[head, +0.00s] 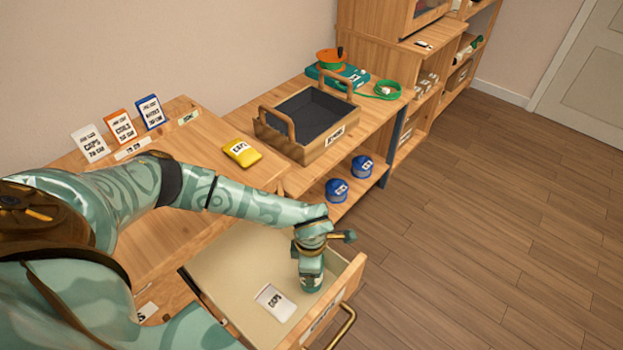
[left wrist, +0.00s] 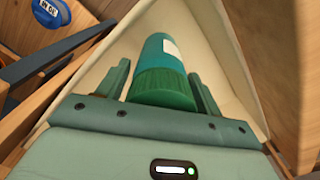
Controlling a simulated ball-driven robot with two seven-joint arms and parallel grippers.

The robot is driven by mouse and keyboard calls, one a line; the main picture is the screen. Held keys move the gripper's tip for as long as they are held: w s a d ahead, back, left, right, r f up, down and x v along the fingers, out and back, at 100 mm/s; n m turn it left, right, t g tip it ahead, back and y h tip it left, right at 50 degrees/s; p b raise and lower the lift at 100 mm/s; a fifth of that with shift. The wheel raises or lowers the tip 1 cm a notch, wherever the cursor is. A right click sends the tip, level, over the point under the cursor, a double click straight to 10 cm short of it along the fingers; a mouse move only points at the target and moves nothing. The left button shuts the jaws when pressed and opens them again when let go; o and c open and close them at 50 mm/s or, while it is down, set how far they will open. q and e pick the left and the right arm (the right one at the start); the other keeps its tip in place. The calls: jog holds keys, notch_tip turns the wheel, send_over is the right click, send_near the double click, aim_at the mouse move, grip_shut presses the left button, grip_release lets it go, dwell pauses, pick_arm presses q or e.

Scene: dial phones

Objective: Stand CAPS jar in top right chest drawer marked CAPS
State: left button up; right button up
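The top right chest drawer (head: 232,275) is pulled out, with a pale interior and a brass handle at its front. A white card reading CAPS (head: 275,302) lies inside it. My left gripper (head: 311,258) reaches down into the drawer near its far front corner. In the left wrist view the teal jar (left wrist: 163,62) has a green ribbed lid and a white label, with the fingers on both sides of the lid. I cannot tell whether its base touches the drawer floor. My right gripper is not in view.
A wooden tray (head: 303,150) sits on the bench beyond, with blue tins (head: 337,191) on the shelf below. The floor at right is clear.

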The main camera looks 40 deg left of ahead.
pick_arm(q)
jog(key=shift+o, duration=0.2)
notch_tip(320, 180, up, 12)
jog(key=p, duration=0.5)
jog(key=shift+r, duration=0.2)
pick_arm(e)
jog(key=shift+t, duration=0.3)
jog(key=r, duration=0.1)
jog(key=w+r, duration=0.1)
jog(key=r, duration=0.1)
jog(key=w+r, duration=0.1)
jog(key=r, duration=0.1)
